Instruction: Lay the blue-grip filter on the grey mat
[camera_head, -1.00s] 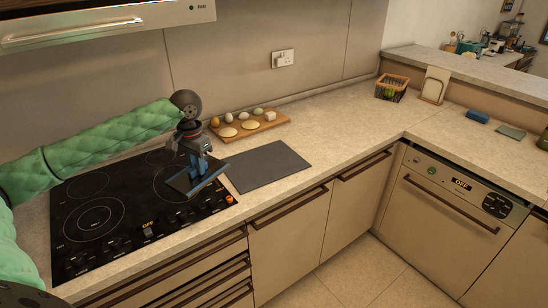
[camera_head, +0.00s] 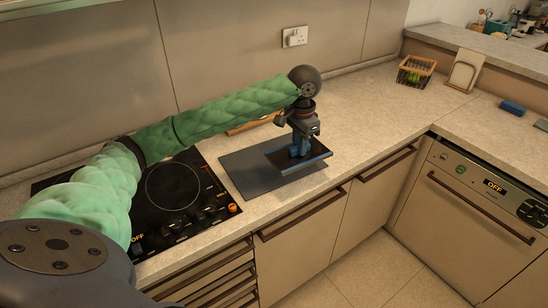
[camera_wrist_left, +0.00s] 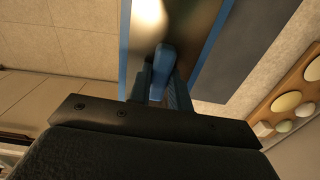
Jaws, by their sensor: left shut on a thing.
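The blue-grip filter (camera_head: 312,159) is a flat dark panel with blue edges, held roughly level. In the left wrist view its shiny face (camera_wrist_left: 190,25) and upright blue grip (camera_wrist_left: 163,62) show. My left gripper (camera_head: 301,145) is shut on the grip; its fingers also show in the left wrist view (camera_wrist_left: 160,92). The grey mat (camera_head: 246,173) lies flat on the counter. The filter overlaps the mat's right part in the picture and reaches past its right edge. I cannot tell how large the gap below it is. My right gripper is not in view.
The black cooktop (camera_head: 172,212) lies left of the mat. A wooden board (camera_head: 242,128) is behind my arm; pale round items (camera_wrist_left: 286,103) on it show in the wrist view. A basket (camera_head: 415,72) stands farther back. The counter (camera_head: 375,125) right of the mat is clear.

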